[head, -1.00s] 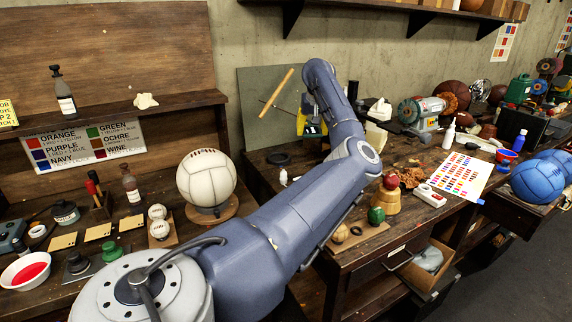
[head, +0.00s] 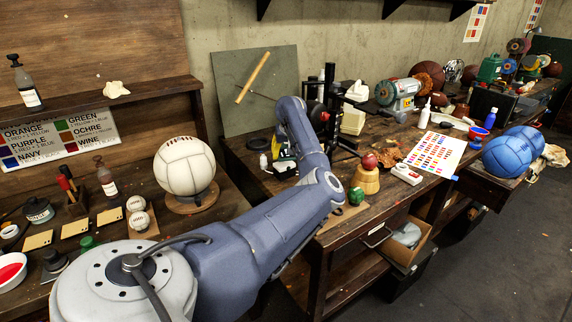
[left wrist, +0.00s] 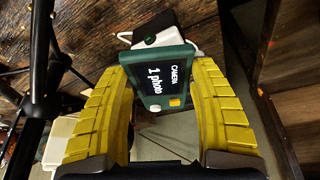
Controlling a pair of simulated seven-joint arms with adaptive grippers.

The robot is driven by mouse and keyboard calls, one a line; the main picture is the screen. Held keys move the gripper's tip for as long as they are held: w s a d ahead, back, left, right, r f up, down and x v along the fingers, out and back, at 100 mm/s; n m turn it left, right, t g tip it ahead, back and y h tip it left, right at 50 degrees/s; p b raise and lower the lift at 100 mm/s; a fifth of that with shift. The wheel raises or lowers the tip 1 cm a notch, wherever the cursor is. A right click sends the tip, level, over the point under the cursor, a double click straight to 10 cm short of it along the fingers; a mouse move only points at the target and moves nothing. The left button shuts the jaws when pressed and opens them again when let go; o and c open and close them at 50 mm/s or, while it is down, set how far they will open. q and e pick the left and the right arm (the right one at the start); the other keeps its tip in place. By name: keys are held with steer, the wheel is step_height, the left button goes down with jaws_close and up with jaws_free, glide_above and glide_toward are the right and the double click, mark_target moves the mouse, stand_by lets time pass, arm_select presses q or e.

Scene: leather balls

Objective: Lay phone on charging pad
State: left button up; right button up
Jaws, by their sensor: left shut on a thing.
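In the left wrist view, my left gripper (left wrist: 162,70) has its two yellow ribbed fingers closed on the sides of a teal-cased phone (left wrist: 157,88). The phone's dark screen reads "CAMERA 1 photo" and faces the wrist camera. Beyond the phone's far edge is a white-edged pad with a black top (left wrist: 150,32), which looks like the charging pad. The phone partly covers it, and I cannot tell if they touch. My right gripper is not in view.
On the workbench, a black stand with red parts (head: 322,110) is close behind my left arm. A wooden pedestal with a red ball (head: 368,160), a green ball (head: 356,196) and a white box with a red button (head: 407,174) are to the right.

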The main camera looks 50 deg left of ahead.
mark_target(286, 167)
arm_select(q)
steer(key=shift+f, duration=2.55)
steer(key=o, duration=1.4)
steer(key=shift+f, duration=0.1)
steer(key=shift+o, duration=0.2)
steer(key=v, duration=1.2)
